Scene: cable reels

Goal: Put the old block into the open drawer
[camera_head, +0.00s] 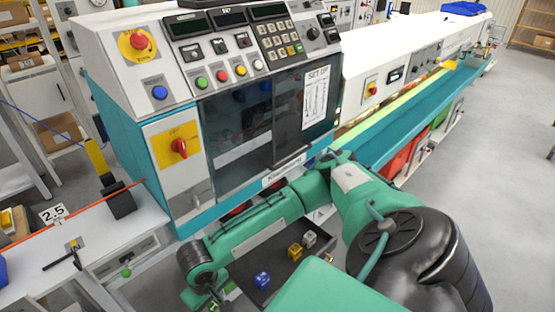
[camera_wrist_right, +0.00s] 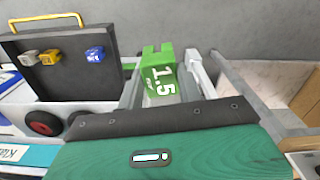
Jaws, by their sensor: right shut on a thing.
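The green block (camera_wrist_right: 160,88) marked 1.5 is between the two fingers of my right gripper (camera_wrist_right: 164,58) in the right wrist view, and the jaws are shut on it. In the head view my right arm reaches across to the lower left, and its gripper (camera_head: 208,296) is partly cut off at the bottom edge, left of the black tray. I cannot pick out an open drawer for sure in either view. My left gripper is not in view.
The black tray (camera_wrist_right: 70,78) has a yellow handle and carries a grey block (camera_head: 309,239), a yellow block (camera_head: 295,251) and a blue block (camera_head: 262,280). A white worktable (camera_head: 85,235) stands at the left. The large machine (camera_head: 180,195) stands behind my arm.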

